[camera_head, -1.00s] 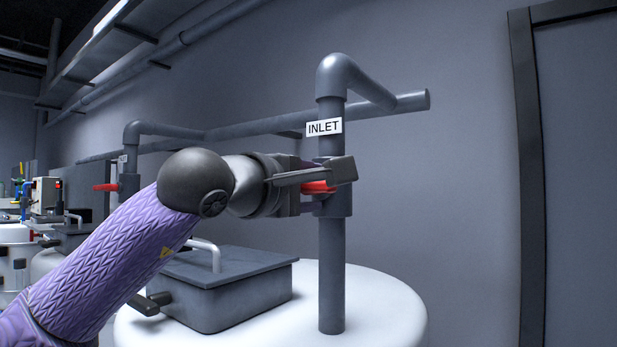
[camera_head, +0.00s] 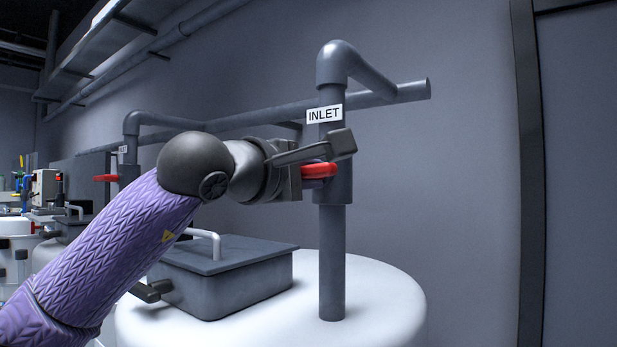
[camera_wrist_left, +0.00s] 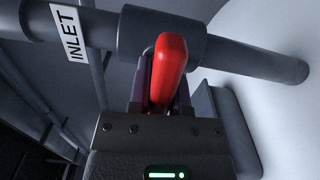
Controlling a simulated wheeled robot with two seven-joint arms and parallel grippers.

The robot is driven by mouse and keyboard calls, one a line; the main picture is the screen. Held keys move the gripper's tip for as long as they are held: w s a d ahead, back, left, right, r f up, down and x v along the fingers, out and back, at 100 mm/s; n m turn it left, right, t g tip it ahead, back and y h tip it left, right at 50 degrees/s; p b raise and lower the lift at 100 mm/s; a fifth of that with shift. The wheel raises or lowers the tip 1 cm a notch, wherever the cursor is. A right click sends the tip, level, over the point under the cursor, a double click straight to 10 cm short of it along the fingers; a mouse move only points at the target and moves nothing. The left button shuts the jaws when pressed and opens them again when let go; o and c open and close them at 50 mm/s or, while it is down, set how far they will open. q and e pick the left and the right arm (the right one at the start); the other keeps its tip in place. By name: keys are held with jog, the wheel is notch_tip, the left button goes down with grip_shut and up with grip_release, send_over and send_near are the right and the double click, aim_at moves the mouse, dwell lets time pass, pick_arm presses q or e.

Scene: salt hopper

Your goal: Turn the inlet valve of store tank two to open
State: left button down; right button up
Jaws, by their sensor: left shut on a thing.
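The inlet valve's red handle (camera_head: 319,170) sits on the grey valve body (camera_head: 338,186) of the upright pipe, under the white INLET label (camera_head: 324,114). The pipe rises from the white tank (camera_head: 385,305). My left gripper (camera_head: 318,160) is shut on the red handle, its fingers partly hiding it in the head view. In the left wrist view the red handle (camera_wrist_left: 168,70) stands between the fingers and points toward the camera, with the valve body (camera_wrist_left: 160,33) right behind it. The INLET label (camera_wrist_left: 72,45) shows at left. My right gripper is not in view.
A grey lidded box (camera_head: 225,275) sits on the tank under my left arm. Another pipe with a red handle (camera_head: 106,178) stands farther back at left. A dark door frame (camera_head: 532,180) is at right. Room right of the pipe is clear.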

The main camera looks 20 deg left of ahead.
pick_arm(q)
jog(key=shift+n+b, duration=2.5)
jog(key=shift+n, duration=5.6)
jog(key=c, duration=0.6)
grip_release()
jog(key=shift+o, duration=0.2)
jog(key=shift+s, duration=0.1)
